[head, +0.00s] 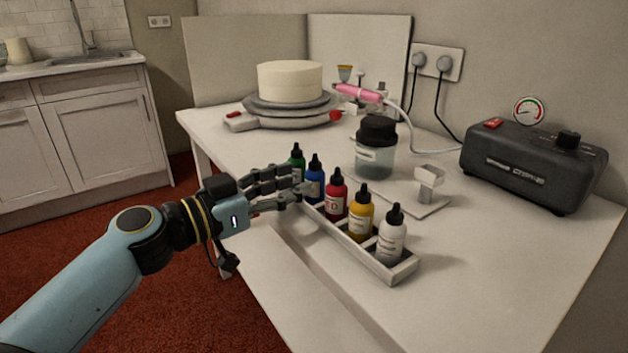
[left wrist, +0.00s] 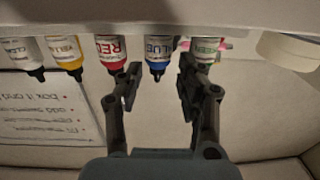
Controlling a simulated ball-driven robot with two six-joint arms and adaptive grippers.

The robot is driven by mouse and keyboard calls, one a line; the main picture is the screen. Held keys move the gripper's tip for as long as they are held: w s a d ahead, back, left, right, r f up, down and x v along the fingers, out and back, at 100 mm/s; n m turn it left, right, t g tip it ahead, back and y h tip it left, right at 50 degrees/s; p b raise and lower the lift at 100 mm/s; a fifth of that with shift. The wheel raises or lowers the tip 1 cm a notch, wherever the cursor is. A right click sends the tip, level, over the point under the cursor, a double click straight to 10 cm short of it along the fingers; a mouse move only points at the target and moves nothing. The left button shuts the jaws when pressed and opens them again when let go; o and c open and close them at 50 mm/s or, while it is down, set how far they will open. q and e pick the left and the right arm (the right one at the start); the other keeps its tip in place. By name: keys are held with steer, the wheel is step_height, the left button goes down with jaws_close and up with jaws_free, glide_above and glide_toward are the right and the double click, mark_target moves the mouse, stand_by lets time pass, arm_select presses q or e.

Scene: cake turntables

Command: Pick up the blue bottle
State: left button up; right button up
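The blue bottle (head: 315,183) with a black nozzle cap stands upright in the white rack (head: 393,272), between the green bottle (head: 297,160) and the red bottle (head: 336,195). My left gripper (head: 298,184) reaches in from the left at the bottle's height, its fingers partly covering the blue bottle. The left wrist view, which is upside down, shows the blue bottle (left wrist: 158,52) in the gap between the spread fingertips (left wrist: 160,70). One finger is by the red bottle, the other by the green. Contact cannot be told. My right gripper is not in view.
A yellow bottle (head: 360,215) and a white bottle (head: 391,236) fill the nearer rack slots. Behind stand a black-lidded jar (head: 375,160), a cake (head: 290,80) on a turntable (head: 290,118), a pink airbrush (head: 357,93) and a black compressor (head: 530,168). The table's front right is clear.

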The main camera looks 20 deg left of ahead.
mark_target(308, 175)
arm_select(q)
steer(key=x, duration=0.4)
steer(key=shift+d+p, duration=0.15)
steer(key=shift+p, duration=0.25)
steer(key=shift+f, duration=0.1)
steer(key=shift+c, duration=0.7)
steer(key=c, duration=0.3)
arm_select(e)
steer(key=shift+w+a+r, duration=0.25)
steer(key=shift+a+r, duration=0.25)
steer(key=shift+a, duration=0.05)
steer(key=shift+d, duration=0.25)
arm_select(q)
steer(key=shift+r, duration=0.45)
steer(key=shift+o, duration=0.4)
step_height(308, 175, up, 8)
steer(key=shift+r+p, duration=0.1)
steer(key=shift+p, duration=1.15)
steer(key=shift+r, duration=0.45)
steer(key=shift+c, duration=0.4)
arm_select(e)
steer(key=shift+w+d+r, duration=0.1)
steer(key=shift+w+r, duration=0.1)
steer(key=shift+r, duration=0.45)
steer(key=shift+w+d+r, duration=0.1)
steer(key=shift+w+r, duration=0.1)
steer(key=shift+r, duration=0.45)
